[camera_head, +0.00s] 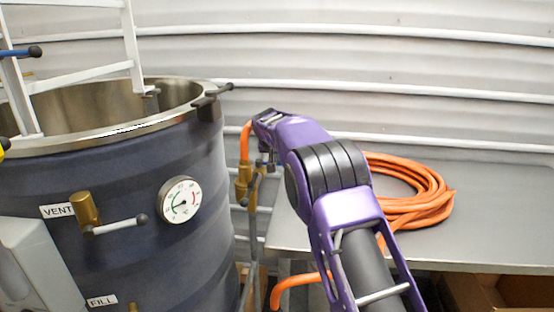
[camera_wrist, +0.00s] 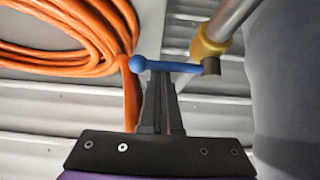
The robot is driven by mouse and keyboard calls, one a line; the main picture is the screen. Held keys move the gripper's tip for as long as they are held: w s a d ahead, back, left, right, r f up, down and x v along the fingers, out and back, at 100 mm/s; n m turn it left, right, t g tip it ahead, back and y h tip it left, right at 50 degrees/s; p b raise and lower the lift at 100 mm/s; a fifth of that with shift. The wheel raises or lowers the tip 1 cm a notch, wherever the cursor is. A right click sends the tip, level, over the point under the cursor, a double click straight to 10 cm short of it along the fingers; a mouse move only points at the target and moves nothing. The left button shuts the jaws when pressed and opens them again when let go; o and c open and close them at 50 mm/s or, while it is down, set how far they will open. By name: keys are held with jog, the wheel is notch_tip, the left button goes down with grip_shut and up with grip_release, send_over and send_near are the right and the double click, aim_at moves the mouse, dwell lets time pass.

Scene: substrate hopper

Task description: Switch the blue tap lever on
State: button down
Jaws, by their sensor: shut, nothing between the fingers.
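The blue tap lever (camera_wrist: 175,66) shows in the wrist view as a blue bar with a blue ball at its left end. Its right end meets a brass tap fitting (camera_wrist: 211,45) on a metal pipe. My gripper (camera_wrist: 160,80) is shut and empty, its fingertips right at the lever's middle; I cannot tell whether they touch it. In the head view my gripper (camera_head: 268,160) points down beside the brass tap (camera_head: 245,180), partly hidden by my purple arm. A thin lever by that tap looks dark, its colour unclear there.
A dark blue vat (camera_head: 120,190) with a gauge (camera_head: 180,202) and a vent lever (camera_head: 120,223) stands left. Coiled orange hose (camera_head: 415,185) lies on the grey table (camera_head: 490,232) at right. Another blue lever (camera_head: 20,53) with a dark ball is at upper left.

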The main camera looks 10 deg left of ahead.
jog(key=shift+s+f+b, duration=0.1)
jog(key=shift+s+b, duration=0.3)
jog(key=shift+b, duration=0.15)
jog(key=shift+s+a+b, duration=0.5)
jog(key=shift+s+b, duration=0.3)
jog(key=shift+s, duration=0.1)
jog(key=shift+s+a+b, duration=0.5)
jog(key=shift+s+b, duration=0.3)
jog(key=shift+s, duration=0.05)
jog(key=shift+s+a, duration=0.15)
notch_tip(320, 180, up, 8)
jog(key=s+a+p, duration=0.1)
jog(key=a, duration=0.1)
jog(key=shift+a, duration=0.3)
jog(key=shift+s, duration=0.1)
